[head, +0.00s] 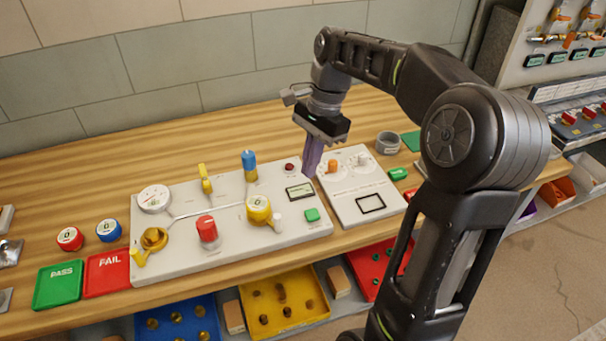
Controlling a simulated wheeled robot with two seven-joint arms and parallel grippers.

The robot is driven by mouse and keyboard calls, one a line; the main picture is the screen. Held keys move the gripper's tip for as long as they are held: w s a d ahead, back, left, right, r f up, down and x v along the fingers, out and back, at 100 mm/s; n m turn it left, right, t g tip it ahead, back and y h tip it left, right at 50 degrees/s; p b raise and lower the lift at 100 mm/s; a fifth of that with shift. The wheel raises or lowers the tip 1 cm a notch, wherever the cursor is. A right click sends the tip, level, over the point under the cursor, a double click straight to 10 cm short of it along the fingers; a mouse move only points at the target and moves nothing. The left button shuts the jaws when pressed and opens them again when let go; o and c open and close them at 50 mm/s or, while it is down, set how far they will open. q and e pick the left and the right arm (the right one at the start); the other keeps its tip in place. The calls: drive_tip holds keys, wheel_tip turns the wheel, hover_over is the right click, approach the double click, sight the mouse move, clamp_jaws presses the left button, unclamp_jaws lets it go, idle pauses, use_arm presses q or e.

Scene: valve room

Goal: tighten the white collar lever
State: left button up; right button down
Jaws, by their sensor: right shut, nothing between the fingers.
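A short white lever (277,219) sticks out at the lower right of a round yellow collar (258,207) with a small display, on the right half of the grey-white valve panel (185,262). Another brass-yellow collar (153,238) with a yellow lever (138,257) sits at the panel's left front. My right gripper (309,172) points down above the panel's right end, up and to the right of the white lever and apart from it. Its purple fingers are shut and empty. My left gripper is out of view.
The panel also bears a white gauge (154,198), a red knob (207,231), a blue-topped valve (249,165), a yellow handle (205,179) and a green button (312,215). A second box (358,200) stands to the right. PASS (58,286) and FAIL (107,273) trays lie left.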

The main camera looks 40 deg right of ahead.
drive_tip(key=x, duration=0.8)
drive_tip(key=shift+s+r+p, duration=0.1)
drive_tip(key=shift+p, duration=0.2)
drive_tip(key=a, duration=0.1)
drive_tip(key=a+p, duration=0.1)
drive_tip(key=a, duration=0.1)
drive_tip(key=shift+a+f, duration=0.1)
drive_tip(key=shift+f, duration=0.25)
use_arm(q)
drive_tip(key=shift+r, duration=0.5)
use_arm(e)
drive_tip(key=shift+a+f, duration=0.1)
drive_tip(key=shift+a, duration=0.4)
